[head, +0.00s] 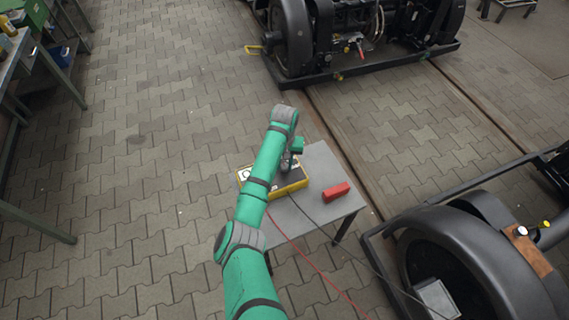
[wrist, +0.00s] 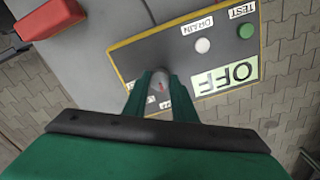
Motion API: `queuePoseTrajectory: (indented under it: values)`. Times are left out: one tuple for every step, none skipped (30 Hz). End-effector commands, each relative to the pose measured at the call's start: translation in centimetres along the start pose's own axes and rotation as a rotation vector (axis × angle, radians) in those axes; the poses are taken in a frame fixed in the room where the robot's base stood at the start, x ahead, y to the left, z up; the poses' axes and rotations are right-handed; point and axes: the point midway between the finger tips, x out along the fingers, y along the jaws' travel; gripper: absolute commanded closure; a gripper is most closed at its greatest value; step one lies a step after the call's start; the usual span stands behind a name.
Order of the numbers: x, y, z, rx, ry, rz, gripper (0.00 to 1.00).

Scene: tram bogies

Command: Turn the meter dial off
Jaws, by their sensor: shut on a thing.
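The meter (head: 291,187) is a yellow-edged box with a dark face on a small grey table. In the wrist view its panel (wrist: 185,50) shows a grey dial (wrist: 158,78) with a small red mark, and a pale display (wrist: 224,75) reading OFF. My gripper (wrist: 160,82) reaches down over the panel with its green fingers on either side of the dial, shut on it. In the head view my arm hides part of the meter, and the gripper (head: 287,163) is partly hidden. Some labels around the dial are covered by the fingers.
A red box (head: 336,192) lies on the grey table (head: 322,165) right of the meter. A white button (wrist: 203,46) and a green button (wrist: 245,31) sit on the panel. Red and black cables run off the table.

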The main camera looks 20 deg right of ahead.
Motion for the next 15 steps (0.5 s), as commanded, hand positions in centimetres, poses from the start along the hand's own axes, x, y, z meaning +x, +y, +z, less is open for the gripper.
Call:
queuePoseTrajectory:
  values:
    - [0.05, 0.11, 0.06, -0.024, -0.002, 0.001, 0.98]
    - [0.05, 0.10, 0.06, -0.036, -0.002, 0.001, 0.98]
    - [0.02, 0.09, 0.05, -0.053, -0.002, 0.001, 0.98]
    - [0.01, 0.08, 0.03, -0.064, -0.001, 0.001, 0.98]
    - [0.00, 0.08, 0.02, -0.074, -0.001, 0.001, 0.98]
    - [0.00, 0.08, 0.01, -0.084, -0.001, 0.000, 0.98]
    - [0.00, 0.08, 0.01, -0.091, 0.000, 0.000, 0.98]
    - [-0.01, 0.07, 0.00, -0.098, 0.000, 0.000, 0.98]
    - [-0.01, 0.07, 0.00, -0.106, 0.000, 0.001, 0.98]
    - [-0.01, 0.06, 0.00, -0.110, 0.000, 0.001, 0.98]
    - [-0.01, 0.06, 0.00, -0.114, 0.000, 0.001, 0.98]
    - [-0.01, 0.06, 0.00, -0.117, 0.000, 0.001, 0.98]
    - [-0.01, 0.06, 0.00, -0.119, 0.000, 0.001, 0.98]
    - [-0.01, 0.06, 0.00, -0.120, 0.000, 0.001, 0.98]
    - [-0.01, 0.05, 0.00, -0.121, 0.000, 0.001, 0.98]
